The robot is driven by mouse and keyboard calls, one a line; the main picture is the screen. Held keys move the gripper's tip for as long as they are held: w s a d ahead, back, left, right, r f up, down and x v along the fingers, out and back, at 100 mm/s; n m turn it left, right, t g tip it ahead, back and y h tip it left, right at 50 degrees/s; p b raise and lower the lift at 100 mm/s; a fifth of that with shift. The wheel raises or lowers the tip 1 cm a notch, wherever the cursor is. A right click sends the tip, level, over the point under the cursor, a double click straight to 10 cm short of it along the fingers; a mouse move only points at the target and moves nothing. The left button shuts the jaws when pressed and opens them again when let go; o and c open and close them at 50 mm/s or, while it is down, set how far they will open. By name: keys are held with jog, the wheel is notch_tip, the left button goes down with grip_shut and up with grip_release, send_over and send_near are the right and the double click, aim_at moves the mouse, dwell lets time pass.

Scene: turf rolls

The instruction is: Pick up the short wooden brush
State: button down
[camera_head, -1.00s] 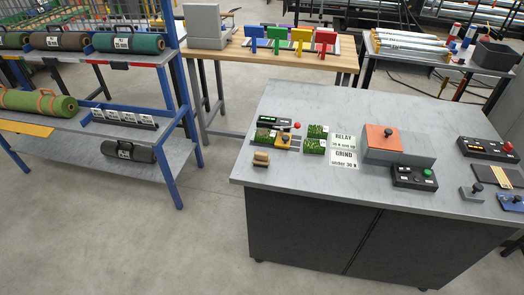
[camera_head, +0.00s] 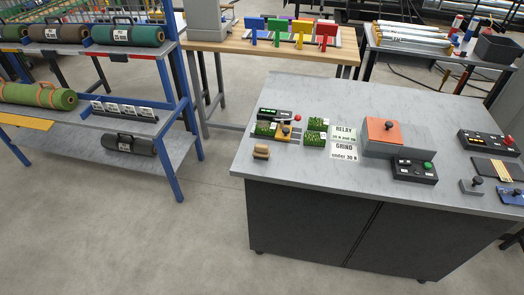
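A small wooden block-like piece, which looks like the short wooden brush (camera_head: 261,152), lies near the front left corner of the grey workbench (camera_head: 300,180). Its top is tan and its underside looks darker; bristles are too small to make out. It stands apart from the device with green turf pieces behind it. My gripper is not in view.
Behind the brush are turf samples (camera_head: 317,131) and a red-knobbed device (camera_head: 297,118). To the right are a sign card (camera_head: 344,143), an orange-topped block (camera_head: 382,131) and a button box (camera_head: 414,171). A blue rack (camera_head: 172,180) stands left across clear floor.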

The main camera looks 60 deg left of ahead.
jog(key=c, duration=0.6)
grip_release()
